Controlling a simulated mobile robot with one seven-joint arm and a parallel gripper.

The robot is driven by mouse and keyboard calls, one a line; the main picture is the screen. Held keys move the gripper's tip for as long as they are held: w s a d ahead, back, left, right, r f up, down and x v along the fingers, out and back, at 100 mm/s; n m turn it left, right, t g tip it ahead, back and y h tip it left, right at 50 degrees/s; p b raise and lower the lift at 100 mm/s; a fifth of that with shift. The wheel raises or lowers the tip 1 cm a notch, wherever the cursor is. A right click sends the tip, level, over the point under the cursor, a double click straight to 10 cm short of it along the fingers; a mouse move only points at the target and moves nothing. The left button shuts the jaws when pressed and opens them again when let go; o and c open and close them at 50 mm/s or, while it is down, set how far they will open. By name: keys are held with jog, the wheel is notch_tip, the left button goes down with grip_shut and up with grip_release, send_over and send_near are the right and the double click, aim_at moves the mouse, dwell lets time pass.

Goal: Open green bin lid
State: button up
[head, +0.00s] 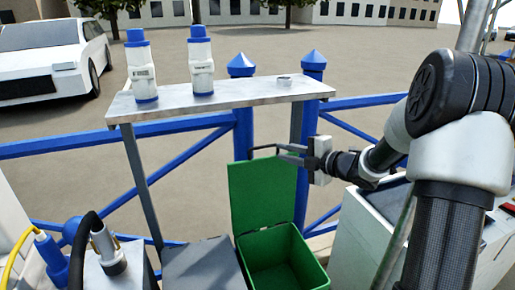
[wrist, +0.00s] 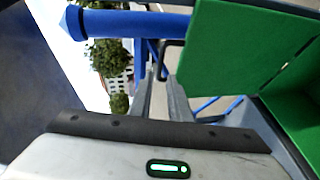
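The green bin (head: 283,262) stands below the shelf, with its inside showing. Its green lid (head: 262,195) is raised and stands nearly upright at the back; it also fills the upper right of the wrist view (wrist: 228,50). A thin dark handle (head: 263,147) sticks out at the lid's top edge. My gripper (head: 284,153) is at the handle's right end, beside the lid's top. In the wrist view, my two fingers (wrist: 161,80) stand apart with a gap, and the dark handle (wrist: 163,58) shows near their tips. I cannot tell whether they touch it.
A grey shelf (head: 230,97) carries two white-and-blue bottle-like objects (head: 142,75) above and behind the bin. Blue railings (head: 70,145) run behind. A grey box (head: 203,265) stands left of the bin, and a white cabinet (head: 362,235) stands to its right.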

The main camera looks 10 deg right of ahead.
jog(key=b+x, duration=0.1)
jog(key=x, duration=1.3)
jog(key=shift+w+f+b, duration=0.2)
jog(key=shift+w+b, duration=0.1)
jog(key=shift+b, duration=0.1)
grip_shut()
